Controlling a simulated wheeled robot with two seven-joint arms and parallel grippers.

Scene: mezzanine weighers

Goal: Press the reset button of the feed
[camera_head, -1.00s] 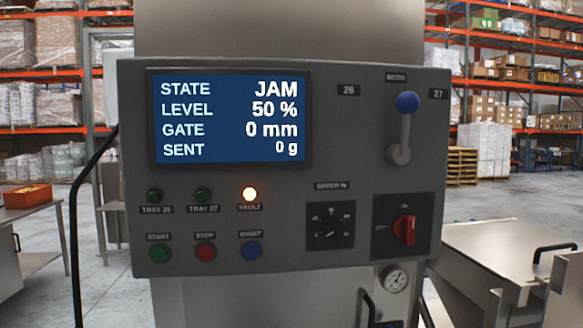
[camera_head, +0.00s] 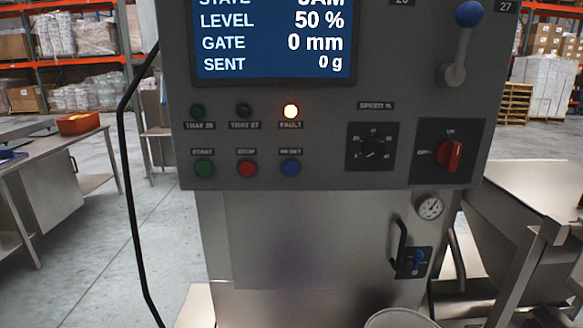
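The grey control panel (camera_head: 330,120) fills the upper middle of the head view. The blue reset button (camera_head: 291,169) is at the right end of its bottom button row. The red stop button (camera_head: 247,169) and the green start button (camera_head: 204,168) are to its left. The orange fault lamp (camera_head: 291,111) above it is lit. The screen (camera_head: 274,40) reads LEVEL 50 %, GATE 0 mm and SENT 0 g; its top line is partly cut off. Neither of my grippers is in view.
A red switch (camera_head: 450,154), a speed dial (camera_head: 373,147) and a blue-knobbed lever (camera_head: 461,45) are at the panel's right. A black cable (camera_head: 127,170) hangs at its left. Below are a gauge (camera_head: 430,207) and a black handle (camera_head: 399,243). A steel bench (camera_head: 65,150) stands left.

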